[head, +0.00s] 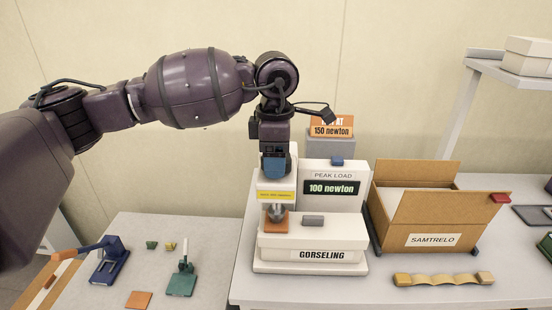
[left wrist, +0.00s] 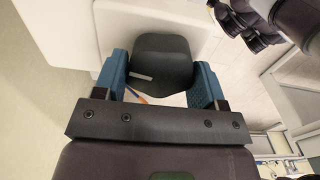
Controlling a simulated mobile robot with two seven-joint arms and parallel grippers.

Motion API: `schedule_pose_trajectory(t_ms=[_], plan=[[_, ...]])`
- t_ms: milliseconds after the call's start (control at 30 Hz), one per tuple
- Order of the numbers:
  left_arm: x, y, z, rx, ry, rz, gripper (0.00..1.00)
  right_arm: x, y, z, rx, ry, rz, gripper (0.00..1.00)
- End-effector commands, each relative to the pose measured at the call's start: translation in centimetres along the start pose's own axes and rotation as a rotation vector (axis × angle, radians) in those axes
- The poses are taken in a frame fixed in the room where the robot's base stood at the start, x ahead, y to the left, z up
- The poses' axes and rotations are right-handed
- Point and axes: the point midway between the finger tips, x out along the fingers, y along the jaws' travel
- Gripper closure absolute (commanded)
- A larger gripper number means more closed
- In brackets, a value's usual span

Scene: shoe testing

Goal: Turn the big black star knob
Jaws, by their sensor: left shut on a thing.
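The big black star knob (left wrist: 165,50) is a dark, rounded piece with a pale mark, in the left wrist view. My left gripper (head: 275,165) points down at the top of the white testing machine (head: 310,240), labelled GORSELING. Its blue fingers stand on either side of the knob in the left wrist view and are shut on it. In the head view the gripper hides the knob. The machine's display (head: 331,188) reads 100 newton under PEAK LOAD. An orange piece (head: 285,222) sits under the machine's metal plunger. My right gripper is in neither view.
An open cardboard box (head: 432,240) labelled SAMTRELO stands right of the machine. A wavy tan strip (head: 443,280) lies before it. An orange 150 newton sign (head: 331,126) stands behind. A lower table at left holds a blue tool (head: 108,265) and a green tool (head: 181,281).

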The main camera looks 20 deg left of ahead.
Motion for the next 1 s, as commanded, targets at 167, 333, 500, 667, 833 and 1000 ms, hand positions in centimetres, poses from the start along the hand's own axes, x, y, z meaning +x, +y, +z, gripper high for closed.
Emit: schedule_pose_trajectory(t_ms=[167,333,500,667,833,1000], plan=[[0.06,0.05,0.01,0.109,0.000,-0.001,0.59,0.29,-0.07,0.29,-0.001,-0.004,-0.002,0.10],[-0.05,0.04,0.01,0.140,0.000,0.000,0.59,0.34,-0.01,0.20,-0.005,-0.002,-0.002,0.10],[-0.09,0.04,0.01,0.139,-0.001,0.001,0.59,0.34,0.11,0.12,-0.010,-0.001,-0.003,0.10],[-0.10,0.05,0.01,0.137,-0.001,0.001,0.22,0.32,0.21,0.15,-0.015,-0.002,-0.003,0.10],[-0.06,0.05,0.01,0.136,0.000,0.001,0.10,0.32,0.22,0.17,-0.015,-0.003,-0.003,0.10],[-0.09,0.05,0.01,0.136,0.000,0.001,0.10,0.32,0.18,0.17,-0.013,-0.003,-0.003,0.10]])
